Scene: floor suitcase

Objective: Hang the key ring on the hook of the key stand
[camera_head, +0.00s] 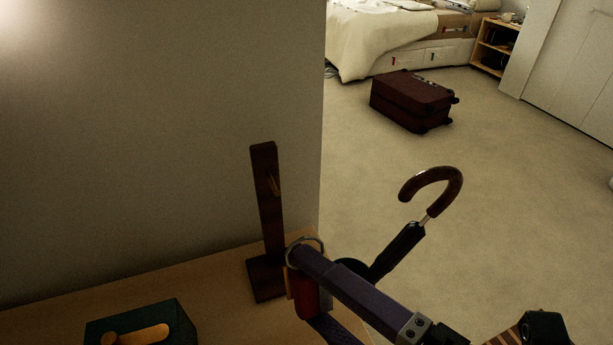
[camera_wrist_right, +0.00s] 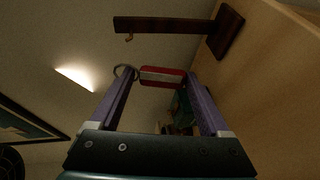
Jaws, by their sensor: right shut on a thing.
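The key stand (camera_head: 268,210) is a dark wooden post on a square base, upright on the table beside the wall. Its small brass hook (camera_head: 273,186) sticks out near the top; the hook also shows in the right wrist view (camera_wrist_right: 129,37). My right gripper (camera_head: 309,288) is shut on the key ring, gripping its red tag (camera_wrist_right: 162,76) between two purple fingers. The metal ring (camera_head: 304,243) stands out past one finger. The held key ring is right of the stand, lower than the hook, and apart from the hook. My left gripper is out of view.
A dark green box (camera_head: 178,325) with a wooden piece sits at the table's front left. The wall (camera_head: 150,130) is close behind the stand. An umbrella with a curved brown handle (camera_head: 440,172) stands beyond the table's right edge. A suitcase (camera_head: 410,100) lies on the floor.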

